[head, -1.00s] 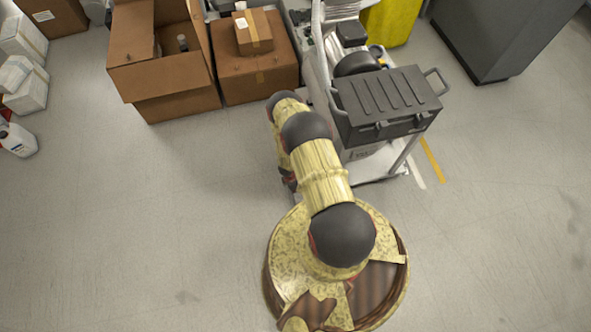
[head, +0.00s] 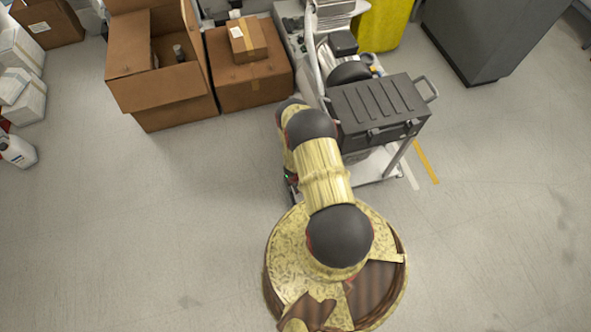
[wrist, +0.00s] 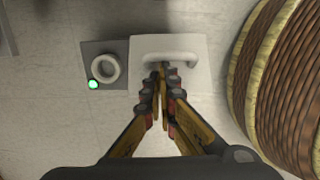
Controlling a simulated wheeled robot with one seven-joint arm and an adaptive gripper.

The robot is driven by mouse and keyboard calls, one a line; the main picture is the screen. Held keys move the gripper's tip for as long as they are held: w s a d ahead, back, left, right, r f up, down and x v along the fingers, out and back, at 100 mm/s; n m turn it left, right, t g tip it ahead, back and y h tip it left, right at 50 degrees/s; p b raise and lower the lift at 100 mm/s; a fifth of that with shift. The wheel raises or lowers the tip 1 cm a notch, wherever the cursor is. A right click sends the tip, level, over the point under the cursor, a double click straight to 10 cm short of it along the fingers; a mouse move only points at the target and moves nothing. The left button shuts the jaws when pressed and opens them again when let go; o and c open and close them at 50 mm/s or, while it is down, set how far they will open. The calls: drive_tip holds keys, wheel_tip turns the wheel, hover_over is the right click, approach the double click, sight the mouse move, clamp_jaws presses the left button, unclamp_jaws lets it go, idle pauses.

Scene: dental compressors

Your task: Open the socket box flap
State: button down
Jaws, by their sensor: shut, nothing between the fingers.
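In the wrist view, the socket box shows as a white flap (wrist: 219,78) with a pale bar handle (wrist: 186,55), beside a grey panel (wrist: 117,47). The panel carries a round pale ring (wrist: 106,69) and a lit green lamp (wrist: 93,84). The flap looks closed. My gripper (wrist: 163,70) is shut and empty, its fingertips over the handle's lower edge; I cannot tell whether they touch it. In the head view my arm hides the gripper and most of the box; only a tiny green glow (head: 286,177) shows beside the arm.
A dark grey case (head: 378,108) on a wheeled trolley (head: 397,158) stands right of my arm. Cardboard boxes (head: 172,88) (head: 249,78) stand behind, to the left. My round base is close right of the flap in the wrist view.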

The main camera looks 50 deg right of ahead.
drive_tip(key=shift+s+d+r, duration=0.2)
drive_tip(key=shift+s+d, duration=0.15)
drive_tip(key=shift+d, duration=0.25)
drive_tip(key=shift+s+d+r, duration=0.2)
drive_tip(key=shift+s+d, duration=0.15)
drive_tip(key=shift+d, duration=0.2)
drive_tip(key=shift+s+d+r, duration=0.2)
drive_tip(key=shift+s+d, duration=0.15)
drive_tip(key=shift+d, duration=0.25)
drive_tip(key=shift+a+r, duration=0.1)
